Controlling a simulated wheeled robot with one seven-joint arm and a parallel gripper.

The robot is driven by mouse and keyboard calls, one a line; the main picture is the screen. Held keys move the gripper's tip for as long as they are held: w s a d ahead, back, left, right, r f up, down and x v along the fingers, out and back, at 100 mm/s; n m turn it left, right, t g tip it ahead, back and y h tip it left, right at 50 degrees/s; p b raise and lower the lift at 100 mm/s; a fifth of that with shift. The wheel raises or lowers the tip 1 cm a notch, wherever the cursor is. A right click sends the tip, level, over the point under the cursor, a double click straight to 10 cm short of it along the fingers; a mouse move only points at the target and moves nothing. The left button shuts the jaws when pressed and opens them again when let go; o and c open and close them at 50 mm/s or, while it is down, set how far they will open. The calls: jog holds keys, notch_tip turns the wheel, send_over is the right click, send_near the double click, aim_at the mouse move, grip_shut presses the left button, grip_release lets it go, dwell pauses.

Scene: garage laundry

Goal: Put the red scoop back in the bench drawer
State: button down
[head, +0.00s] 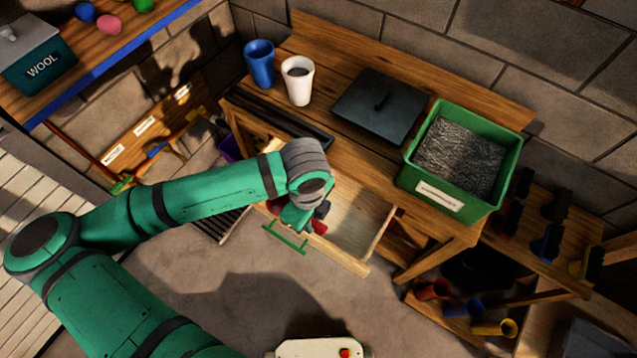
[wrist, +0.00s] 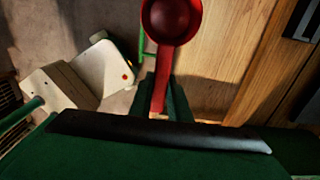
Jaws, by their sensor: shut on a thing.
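My gripper (head: 300,218) is shut on the handle of the red scoop (wrist: 172,20). In the wrist view the scoop's round bowl extends beyond the green fingers (wrist: 164,92). In the head view only small red parts of the scoop (head: 319,227) show beside the gripper, and my wrist hides the rest. The bench drawer (head: 350,262) is pulled open, with a pale wooden floor and a green bar handle (head: 285,238) at its front. My gripper is over the drawer's left front part. I cannot tell the scoop's height above the drawer.
Several coloured items lie on the lower shelf at right. The drawer's visible floor looks bare.

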jog(key=w+f, duration=0.3)
jog(key=w, duration=0.1)
jog(key=w+f, duration=0.3)
jog(key=w, duration=0.1)
jog(key=w+f, duration=0.3)
jog(key=w, duration=0.1)
jog(key=shift+w+d, duration=0.2)
jog(key=shift+w, duration=0.05)
jog(key=f, duration=0.3)
jog(key=shift+w+f, duration=0.15)
jog(key=shift+w, duration=0.2)
jog(key=shift+s+f, duration=0.15)
jog(key=c, duration=1.7)
grip_release()
jog(key=shift+f, duration=0.1)
jog(key=shift+o, duration=0.2)
